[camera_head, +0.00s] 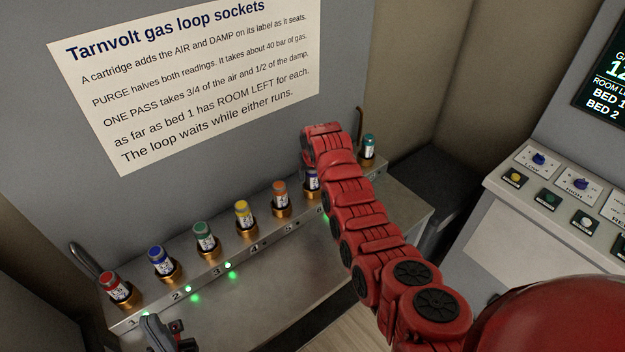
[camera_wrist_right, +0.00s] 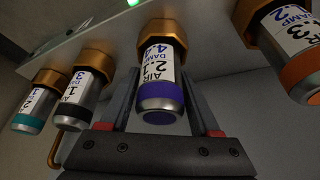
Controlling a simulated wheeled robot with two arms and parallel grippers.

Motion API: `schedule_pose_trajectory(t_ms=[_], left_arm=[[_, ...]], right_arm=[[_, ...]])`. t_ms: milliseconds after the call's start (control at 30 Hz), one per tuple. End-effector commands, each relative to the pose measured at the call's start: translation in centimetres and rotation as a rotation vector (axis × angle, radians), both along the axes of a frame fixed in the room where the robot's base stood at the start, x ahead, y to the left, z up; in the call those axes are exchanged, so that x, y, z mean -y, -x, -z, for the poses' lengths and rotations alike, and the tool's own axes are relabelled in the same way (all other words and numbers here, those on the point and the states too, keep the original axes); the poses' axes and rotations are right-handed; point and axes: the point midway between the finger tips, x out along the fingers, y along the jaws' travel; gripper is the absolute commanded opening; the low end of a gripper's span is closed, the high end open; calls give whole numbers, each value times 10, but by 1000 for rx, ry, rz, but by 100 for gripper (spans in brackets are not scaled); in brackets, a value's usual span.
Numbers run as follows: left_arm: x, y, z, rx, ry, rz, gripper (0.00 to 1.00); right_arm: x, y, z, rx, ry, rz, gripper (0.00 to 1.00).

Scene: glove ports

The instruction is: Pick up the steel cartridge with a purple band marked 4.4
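The steel cartridge with a purple band (camera_wrist_right: 162,100) sits in a brass socket in the right wrist view. My right gripper (camera_wrist_right: 163,84) is open, with one finger on each side of this cartridge and a gap visible at each side. My left gripper (camera_head: 163,334) is at the lower left, in front of socket 1, and I cannot tell whether it is open.
Other cartridges stand in the row: red (camera_head: 115,287), blue (camera_head: 161,262), green (camera_head: 206,237), yellow (camera_head: 244,215), orange (camera_head: 281,197) and teal (camera_head: 368,148). A black-banded one (camera_wrist_right: 82,98) and the orange one (camera_wrist_right: 296,70) flank the purple one. A button console (camera_head: 560,185) stands right.

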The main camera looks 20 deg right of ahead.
Motion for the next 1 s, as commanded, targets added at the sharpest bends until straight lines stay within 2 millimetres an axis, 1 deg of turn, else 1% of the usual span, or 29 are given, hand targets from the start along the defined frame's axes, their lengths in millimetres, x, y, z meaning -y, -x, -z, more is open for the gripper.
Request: schedule_pose_trajectory(t_ms=[33,167,200,267,300,333,767,867,1000], left_arm=[[0,0,0,0,0,0,0],[0,0,0,0,0,0,0],[0,0,0,0,0,0,0],[0,0,0,0,0,0,0],[0,0,0,0,0,0,0],[0,0,0,0,0,0,0],[0,0,0,0,0,0,0],[0,0,1,0,0,0,0],[0,0,5,0,0,0,0]], right_arm=[[0,0,0,0,0,0,53],[0,0,0,0,0,0,29],[0,0,0,0,0,0,22],[0,0,0,0,0,0,11],[0,0,0,0,0,0,4],[0,0,0,0,0,0,0],[0,0,-3,2,0,0,0],[0,-1,-10,5,1,0,0],[0,-2,-30,8,1,0,0]])
